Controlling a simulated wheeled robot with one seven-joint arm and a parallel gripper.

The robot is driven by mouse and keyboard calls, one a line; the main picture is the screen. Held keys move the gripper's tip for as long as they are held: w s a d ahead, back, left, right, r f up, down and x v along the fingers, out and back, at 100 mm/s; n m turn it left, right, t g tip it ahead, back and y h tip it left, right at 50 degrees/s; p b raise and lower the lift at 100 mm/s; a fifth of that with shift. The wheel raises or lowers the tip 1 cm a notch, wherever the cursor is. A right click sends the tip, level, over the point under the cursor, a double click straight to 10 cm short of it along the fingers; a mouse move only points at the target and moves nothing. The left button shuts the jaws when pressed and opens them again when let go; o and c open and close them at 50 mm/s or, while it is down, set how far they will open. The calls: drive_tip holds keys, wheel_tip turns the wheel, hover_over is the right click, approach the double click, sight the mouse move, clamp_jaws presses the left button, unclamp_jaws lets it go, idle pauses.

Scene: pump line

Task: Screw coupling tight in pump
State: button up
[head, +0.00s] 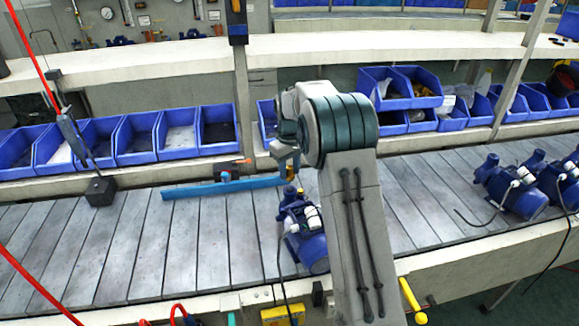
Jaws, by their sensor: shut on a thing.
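A blue pump (311,250) with white fittings stands on the slatted table, just left of my arm. My gripper (289,172) points down just above the pump's top end. It is shut on a small brass-coloured piece, which looks like the coupling (291,176). Another small brass-coloured spot shows just below, at the pump's top. My arm and gripper hide part of this area, so I cannot tell whether the coupling is seated in the pump or how far it is threaded.
A long blue bar (220,188) lies left of the pump. More blue pumps (512,190) stand at the right. Blue bins (178,131) line the back. The slatted table (130,250) is clear at front left.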

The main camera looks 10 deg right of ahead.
sight(290, 178)
drive_tip(key=shift+f+b, duration=1)
drive_tip(key=shift+f, duration=0.95)
drive_tip(key=shift+s+d+f, duration=0.1)
drive_tip(key=shift+f, duration=0.1)
drive_tip(key=o, duration=1.1)
drive_tip(key=shift+r+p, duration=2.1)
drive_tip(key=shift+r, duration=0.95)
wheel_tip(290, 178, up, 14)
drive_tip(key=shift+f+b, duration=0.1)
drive_tip(key=shift+b, duration=0.75)
